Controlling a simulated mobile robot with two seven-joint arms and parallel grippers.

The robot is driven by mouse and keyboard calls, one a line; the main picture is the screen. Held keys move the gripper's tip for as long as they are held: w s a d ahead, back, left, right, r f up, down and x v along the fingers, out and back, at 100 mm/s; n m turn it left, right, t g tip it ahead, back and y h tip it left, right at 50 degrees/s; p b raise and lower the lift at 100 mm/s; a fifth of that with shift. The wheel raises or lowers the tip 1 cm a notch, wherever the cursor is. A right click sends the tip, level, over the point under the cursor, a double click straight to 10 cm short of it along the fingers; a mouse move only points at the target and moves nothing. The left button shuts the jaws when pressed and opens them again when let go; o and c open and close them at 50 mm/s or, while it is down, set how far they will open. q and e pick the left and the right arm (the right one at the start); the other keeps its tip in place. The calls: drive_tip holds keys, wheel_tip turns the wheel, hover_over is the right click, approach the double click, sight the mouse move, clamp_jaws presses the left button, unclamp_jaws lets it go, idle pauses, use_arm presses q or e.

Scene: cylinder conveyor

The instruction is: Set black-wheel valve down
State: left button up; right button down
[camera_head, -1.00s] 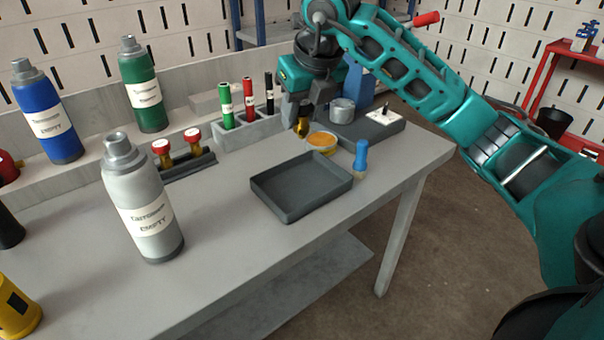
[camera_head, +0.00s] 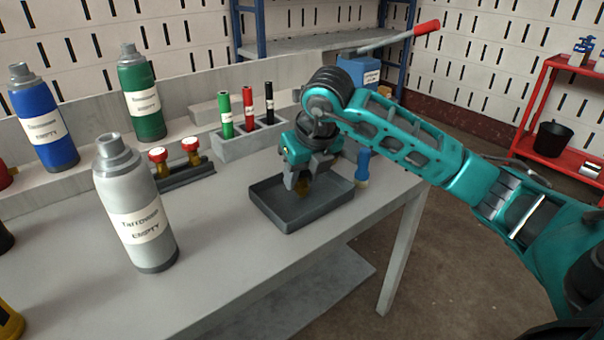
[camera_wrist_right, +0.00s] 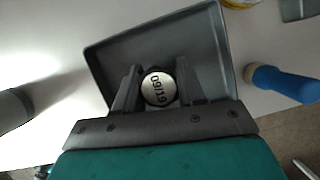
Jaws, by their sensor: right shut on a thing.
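My right gripper (camera_head: 305,178) points down over the grey tray (camera_head: 262,205) and is shut on the black-wheel valve (camera_head: 304,189). In the right wrist view the valve (camera_wrist_right: 158,86) is seen end-on between both fingers, with a pale round face marked 09/19 and a dark rim. The tray (camera_wrist_right: 101,65) lies behind it and looks otherwise empty. I cannot tell whether the valve touches the tray floor. My left gripper is not in view.
A blue-handled tool (camera_head: 362,167) stands just right of the tray. A grey bottle (camera_head: 137,205) stands to the left. Bare table lies between bottle and tray.

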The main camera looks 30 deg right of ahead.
drive_tip(key=shift+f, duration=0.1)
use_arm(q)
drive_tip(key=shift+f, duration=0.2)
use_arm(e)
drive_tip(key=c, duration=0.7)
unclamp_jaws()
drive_tip(key=shift+o, duration=0.2)
drive_tip(key=shift+r, duration=0.3)
use_arm(q)
drive_tip(key=p, duration=0.1)
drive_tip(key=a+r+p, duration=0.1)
drive_tip(key=p, duration=0.1)
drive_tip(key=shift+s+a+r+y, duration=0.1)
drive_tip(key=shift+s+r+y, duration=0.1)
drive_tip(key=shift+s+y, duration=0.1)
use_arm(e)
drive_tip(key=v, duration=1.1)
drive_tip(key=shift+s+r, duration=0.2)
drive_tip(key=shift+r, duration=0.1)
